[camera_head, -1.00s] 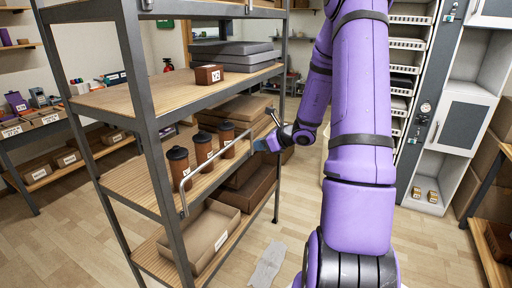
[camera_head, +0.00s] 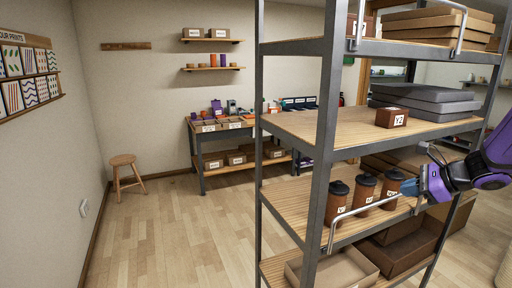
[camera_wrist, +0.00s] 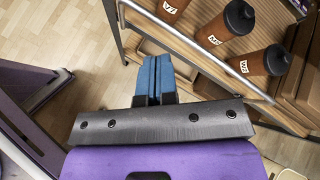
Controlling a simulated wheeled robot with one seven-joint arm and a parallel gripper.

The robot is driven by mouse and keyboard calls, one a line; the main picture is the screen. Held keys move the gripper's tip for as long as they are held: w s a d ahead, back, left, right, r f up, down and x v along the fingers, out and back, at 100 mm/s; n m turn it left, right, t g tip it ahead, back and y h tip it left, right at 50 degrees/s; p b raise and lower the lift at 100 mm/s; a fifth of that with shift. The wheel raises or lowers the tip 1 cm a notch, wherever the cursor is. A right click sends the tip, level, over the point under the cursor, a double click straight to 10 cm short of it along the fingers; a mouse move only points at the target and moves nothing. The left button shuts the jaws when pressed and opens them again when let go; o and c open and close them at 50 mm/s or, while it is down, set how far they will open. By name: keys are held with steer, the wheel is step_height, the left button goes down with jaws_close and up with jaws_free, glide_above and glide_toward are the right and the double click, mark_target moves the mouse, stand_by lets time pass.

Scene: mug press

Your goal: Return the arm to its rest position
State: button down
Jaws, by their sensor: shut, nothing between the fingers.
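My gripper (camera_head: 410,187) is shut and empty, at the right in the head view. Its blue fingers (camera_wrist: 156,78) lie together in the wrist view. It is just outside the shelf's front rail, close to the rightmost of three brown cups with dark lids (camera_head: 391,186). The cups stand upright in a row on the middle board, and parts of them show at the top of the wrist view (camera_wrist: 266,61). Whether the fingertips touch the rail cannot be told. My purple arm comes in from the right edge of the head view.
The grey-framed shelf (camera_head: 322,150) fills the right of the head view, with a metal rail (camera_head: 375,214) along its cup board. A stool (camera_head: 127,172) and a workbench (camera_head: 203,145) stand behind. The floor at left is clear.

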steer(key=s+a+r+n+g+h, duration=0.2)
steer(key=s+a+r+n, duration=0.4)
steer(key=s+a+n, duration=0.25)
steer(key=s+a+r+n+g+h, duration=0.1)
steer(key=s+a+r+n+g, duration=0.1)
steer(key=s+a+r+n, duration=0.45)
steer(key=s+d+r+n+t+h, duration=0.1)
steer(key=s+n+h, duration=0.2)
steer(key=s+n, duration=0.4)
steer(key=shift+s+r+n+h, duration=0.2)
steer(key=shift+s+n+h, duration=0.15)
steer(key=shift+s, duration=1.4)
